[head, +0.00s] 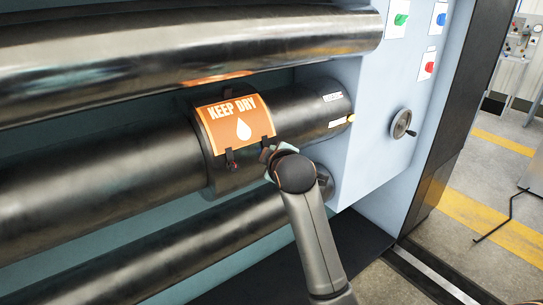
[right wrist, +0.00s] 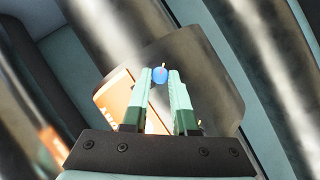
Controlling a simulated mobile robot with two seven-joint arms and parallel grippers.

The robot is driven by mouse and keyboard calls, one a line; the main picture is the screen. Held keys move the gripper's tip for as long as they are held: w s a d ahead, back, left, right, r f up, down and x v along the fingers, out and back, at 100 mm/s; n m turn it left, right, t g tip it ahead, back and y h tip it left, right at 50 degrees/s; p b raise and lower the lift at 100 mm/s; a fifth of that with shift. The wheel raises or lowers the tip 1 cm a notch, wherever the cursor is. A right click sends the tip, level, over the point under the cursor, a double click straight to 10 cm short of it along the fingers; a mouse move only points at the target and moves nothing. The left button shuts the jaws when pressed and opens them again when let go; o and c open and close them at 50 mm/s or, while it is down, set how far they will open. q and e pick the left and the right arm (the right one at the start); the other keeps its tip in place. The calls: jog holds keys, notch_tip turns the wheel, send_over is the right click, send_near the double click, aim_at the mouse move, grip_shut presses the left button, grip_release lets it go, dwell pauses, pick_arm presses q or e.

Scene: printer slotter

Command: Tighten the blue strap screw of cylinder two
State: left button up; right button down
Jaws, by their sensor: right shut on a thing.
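The middle dark cylinder (head: 90,170), with a strapped band, carries an orange KEEP DRY plate (head: 236,124). The plate also shows in the right wrist view (right wrist: 117,98), left of the fingers. My right gripper (head: 268,154) is at the plate's lower right corner in the head view. In the right wrist view its green fingers (right wrist: 160,78) are shut on the blue strap screw (right wrist: 160,74), whose head shows between the fingertips. In the head view the screw is hidden by my right gripper. A red strap screw (head: 233,164) hangs below the plate's left part. My left gripper is not in view.
Shiny rollers lie above (head: 190,55) and below (head: 190,250) the middle cylinder, close to my right arm. The light blue side panel (head: 370,140) stands at right with a handwheel (head: 401,124) and coloured buttons. Open floor lies beyond.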

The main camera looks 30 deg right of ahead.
jog(key=shift+f, duration=0.1)
jog(key=c, duration=0.7)
grip_release()
jog(key=v, duration=1.2)
jog(key=shift+s, duration=0.2)
jog(key=shift+a, duration=0.1)
